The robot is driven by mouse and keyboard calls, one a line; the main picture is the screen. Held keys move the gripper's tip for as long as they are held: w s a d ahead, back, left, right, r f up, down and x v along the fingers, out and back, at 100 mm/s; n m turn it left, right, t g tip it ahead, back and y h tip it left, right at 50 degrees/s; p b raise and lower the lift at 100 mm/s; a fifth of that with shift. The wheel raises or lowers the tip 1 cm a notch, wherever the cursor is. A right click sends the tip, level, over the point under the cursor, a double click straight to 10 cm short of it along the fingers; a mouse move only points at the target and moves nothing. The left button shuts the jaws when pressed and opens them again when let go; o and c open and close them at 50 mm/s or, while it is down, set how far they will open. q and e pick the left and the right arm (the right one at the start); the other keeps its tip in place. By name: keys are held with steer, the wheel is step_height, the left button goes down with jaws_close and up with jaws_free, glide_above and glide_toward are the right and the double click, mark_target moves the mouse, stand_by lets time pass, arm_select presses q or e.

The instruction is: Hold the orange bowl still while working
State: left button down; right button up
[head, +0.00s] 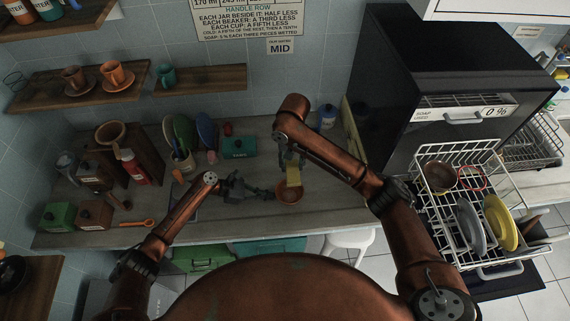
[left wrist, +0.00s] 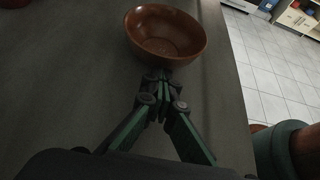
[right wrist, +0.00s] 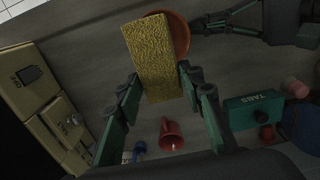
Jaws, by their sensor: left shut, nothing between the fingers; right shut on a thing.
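The orange bowl (head: 289,195) stands upright near the counter's front edge. It fills the top of the left wrist view (left wrist: 165,35), and its inside looks empty there. My left gripper (head: 270,195) is shut and empty, low at the bowl's left side in the head view. Its tips are at the near rim in the left wrist view; I cannot tell whether they touch. My right gripper (head: 291,163) points down, shut on a yellow sponge (right wrist: 152,55). The sponge (head: 294,175) is at or above the bowl's far side and hides part of the bowl (right wrist: 181,35) in the right wrist view.
A wire dish rack (head: 470,205) stands far right. Grey counter around the bowl is clear.

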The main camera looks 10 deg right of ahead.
steer(key=shift+d, duration=0.15)
arm_select(q)
steer(key=c, duration=2.6)
jaws_free()
steer(key=shift+c, duration=0.2)
steer(key=o, duration=0.4)
steer(key=v, duration=1.2)
